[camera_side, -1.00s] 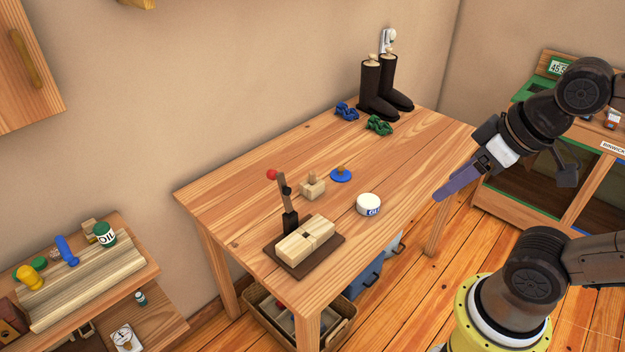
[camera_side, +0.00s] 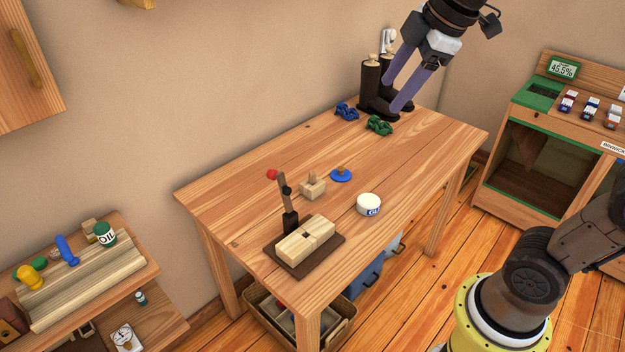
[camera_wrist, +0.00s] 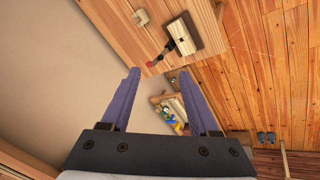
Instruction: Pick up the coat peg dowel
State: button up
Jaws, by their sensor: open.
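A pale wooden block with a short upright dowel (camera_side: 313,185) stands on the wooden table, left of a blue disc with a wooden knob (camera_side: 341,174). The upright dowel seems to be the coat peg dowel, but I cannot be sure. The block also shows near the top edge in the wrist view (camera_wrist: 141,17).
A white tin (camera_side: 368,205) and a red-knobbed lever press (camera_side: 290,222) with a split wooden block are nearer. The table's right side is clear.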

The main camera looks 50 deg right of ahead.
jog(key=w+d+n, duration=0.1)
jog(key=w+n, duration=0.1)
jog(key=w, duration=0.6)
jog(key=n+g, duration=0.3)
jog(key=g, duration=0.2)
send_over(313, 172)
jog(key=f, duration=3.2)
jog(key=shift+s+a+f, duration=0.15)
jog(key=shift+a+f, duration=0.05)
jog(key=shift+a, duration=0.1)
jog(key=shift+w+d+f, duration=0.1)
jog(key=shift+d+f, duration=0.05)
jog(key=shift+f, duration=1.3)
jog(key=shift+w+d+f, duration=0.1)
jog(key=shift+f, duration=1.35)
grip_shut()
